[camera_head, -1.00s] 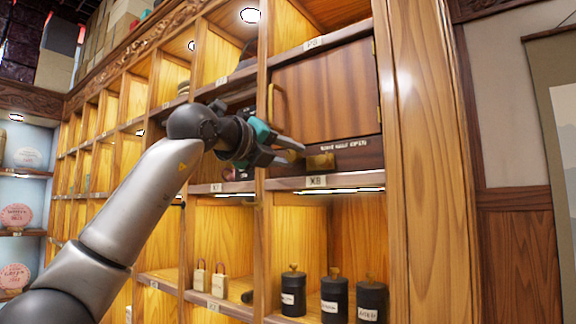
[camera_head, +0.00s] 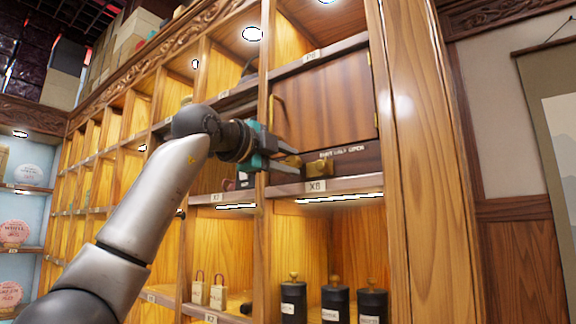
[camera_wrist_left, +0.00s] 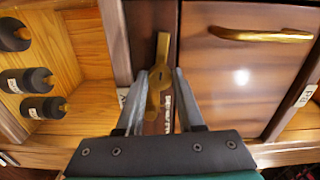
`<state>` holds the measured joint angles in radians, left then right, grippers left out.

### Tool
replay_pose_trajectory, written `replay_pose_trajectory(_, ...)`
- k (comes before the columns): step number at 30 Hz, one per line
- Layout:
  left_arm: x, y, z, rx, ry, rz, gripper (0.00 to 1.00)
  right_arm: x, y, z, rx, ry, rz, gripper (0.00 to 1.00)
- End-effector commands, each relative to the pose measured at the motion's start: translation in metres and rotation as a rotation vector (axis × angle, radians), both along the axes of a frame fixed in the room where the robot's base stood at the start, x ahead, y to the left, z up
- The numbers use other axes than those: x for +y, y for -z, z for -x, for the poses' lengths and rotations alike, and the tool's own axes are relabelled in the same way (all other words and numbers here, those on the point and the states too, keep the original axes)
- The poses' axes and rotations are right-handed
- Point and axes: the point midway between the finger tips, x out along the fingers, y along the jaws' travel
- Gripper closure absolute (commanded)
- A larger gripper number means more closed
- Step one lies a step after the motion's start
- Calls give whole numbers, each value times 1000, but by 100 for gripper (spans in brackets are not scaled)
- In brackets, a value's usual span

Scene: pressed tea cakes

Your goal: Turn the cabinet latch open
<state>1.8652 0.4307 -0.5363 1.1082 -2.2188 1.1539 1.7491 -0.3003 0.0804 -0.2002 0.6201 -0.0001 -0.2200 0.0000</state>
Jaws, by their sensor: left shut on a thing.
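The cabinet door (camera_head: 325,100) is brown wood with a vertical brass handle (camera_head: 273,107) on its left side; the handle also shows in the wrist view (camera_wrist_left: 262,35). Below the door is a dark panel with white lettering and a brass plate (camera_head: 318,168). My left gripper (camera_head: 297,166) is in front of this panel. In the wrist view, the brass latch (camera_wrist_left: 162,46) lies between the fingers of my left gripper (camera_wrist_left: 161,78), which are shut on its lower part. The door is closed. My right gripper is not in view.
Below is an open lit compartment with several dark canisters (camera_head: 335,300). Shelf edges with labels, such as X8 (camera_head: 316,186), run close under my gripper. A thick wooden post (camera_head: 405,150) stands to the right. Open cubbies continue to the left.

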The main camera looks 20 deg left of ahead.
Motion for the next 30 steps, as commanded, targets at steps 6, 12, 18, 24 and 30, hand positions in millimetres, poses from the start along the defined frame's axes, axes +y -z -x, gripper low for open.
replay_pose_trajectory(6,0,0,0,31,-1,88,100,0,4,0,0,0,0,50)
replay_pose_trajectory(12,1,0,0,46,-2,125,100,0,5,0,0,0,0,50)
replay_pose_trajectory(18,1,0,0,48,-2,132,100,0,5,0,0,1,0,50)
replay_pose_trajectory(24,1,0,0,48,-2,132,100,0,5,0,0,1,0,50)
replay_pose_trajectory(30,1,0,0,48,-2,132,46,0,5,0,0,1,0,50)
